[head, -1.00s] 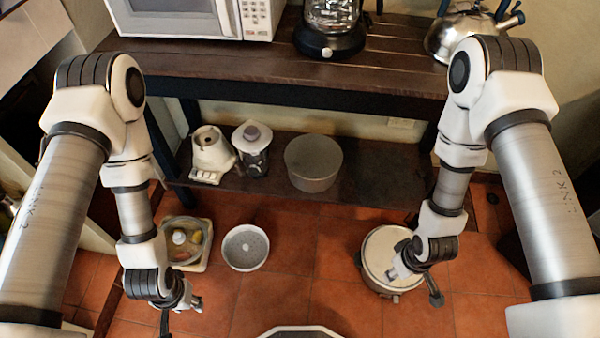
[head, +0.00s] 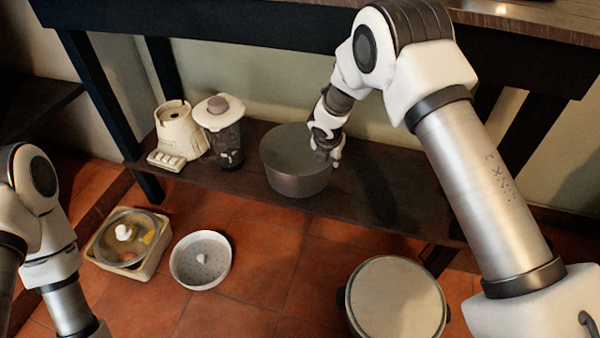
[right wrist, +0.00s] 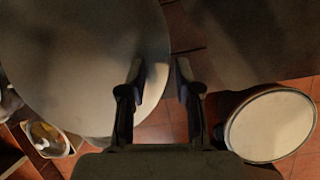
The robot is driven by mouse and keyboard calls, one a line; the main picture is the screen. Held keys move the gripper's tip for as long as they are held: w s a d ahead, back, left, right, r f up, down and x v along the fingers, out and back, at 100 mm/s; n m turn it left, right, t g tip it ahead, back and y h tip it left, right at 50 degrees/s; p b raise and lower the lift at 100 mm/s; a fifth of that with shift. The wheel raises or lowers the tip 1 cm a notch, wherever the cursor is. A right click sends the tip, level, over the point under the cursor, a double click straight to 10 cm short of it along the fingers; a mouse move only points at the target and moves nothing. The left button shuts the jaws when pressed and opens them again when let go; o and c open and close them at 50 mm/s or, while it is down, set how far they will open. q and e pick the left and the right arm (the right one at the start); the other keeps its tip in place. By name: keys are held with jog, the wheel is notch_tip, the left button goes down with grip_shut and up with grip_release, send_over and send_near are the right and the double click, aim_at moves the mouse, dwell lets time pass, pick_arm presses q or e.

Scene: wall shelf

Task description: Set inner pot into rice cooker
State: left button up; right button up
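The inner pot (head: 293,182), a round grey metal vessel, stands upright on the low shelf. My right gripper (head: 326,157) is at its right rim. In the right wrist view the two fingers (right wrist: 160,68) are apart, with the edge of the pot (right wrist: 85,60) between them; whether they touch it I cannot tell. The rice cooker (head: 397,300) stands on the floor at the lower right, with a pale round top and dark side handles. It also shows in the right wrist view (right wrist: 270,125). My left gripper is out of view; only part of that arm shows.
A cream blender base (head: 180,135) and a dark jar (head: 225,140) with a pale lid stand on the shelf (head: 385,205) left of the pot. A lidded container (head: 128,240) and a white steamer basket (head: 201,260) lie on the tiled floor. Shelf right of the pot is clear.

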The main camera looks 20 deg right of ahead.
aim_at(330, 170)
jog(key=b+x, duration=0.2)
jog(key=x, duration=0.1)
jog(key=b+x, duration=0.2)
jog(key=x, duration=0.2)
jog(key=shift+w+d, duration=0.25)
jog(key=shift+d, duration=0.05)
grip_shut()
jog(key=shift+r, duration=0.1)
